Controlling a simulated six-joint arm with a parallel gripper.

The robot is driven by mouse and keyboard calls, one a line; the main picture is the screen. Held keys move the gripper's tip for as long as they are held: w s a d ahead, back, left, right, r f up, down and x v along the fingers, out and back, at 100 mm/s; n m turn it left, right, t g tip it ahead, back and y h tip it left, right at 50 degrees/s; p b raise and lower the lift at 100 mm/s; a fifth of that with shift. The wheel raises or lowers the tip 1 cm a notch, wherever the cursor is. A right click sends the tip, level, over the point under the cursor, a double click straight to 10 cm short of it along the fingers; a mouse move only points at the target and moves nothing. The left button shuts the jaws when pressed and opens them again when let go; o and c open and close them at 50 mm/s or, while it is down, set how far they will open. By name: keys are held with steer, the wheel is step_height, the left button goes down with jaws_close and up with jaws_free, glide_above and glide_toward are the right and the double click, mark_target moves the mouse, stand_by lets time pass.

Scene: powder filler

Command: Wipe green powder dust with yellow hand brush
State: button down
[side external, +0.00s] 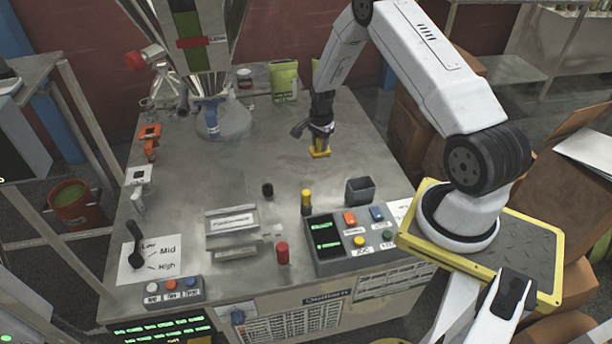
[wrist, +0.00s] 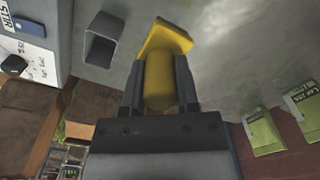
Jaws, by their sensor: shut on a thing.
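My gripper (side external: 320,133) is over the back right part of the metal table (side external: 345,120), pointing down. It is shut on the yellow hand brush (side external: 319,153), which hangs below it close to the tabletop; I cannot tell whether it touches. In the wrist view, my gripper's fingers (wrist: 159,85) hold the yellow brush by its handle (wrist: 158,80), with the wider yellow head (wrist: 166,38) beyond the tips. I cannot make out green powder dust on the tabletop in either view.
Green bags (side external: 284,80) stand at the table's back. The table around the brush is clear.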

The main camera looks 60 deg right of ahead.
steer(key=w+f, duration=0.3)
steer(key=f, duration=0.6)
steer(key=shift+w+d+f, duration=0.15)
steer(key=shift+w+d, duration=0.05)
steer(key=shift+d, duration=0.2)
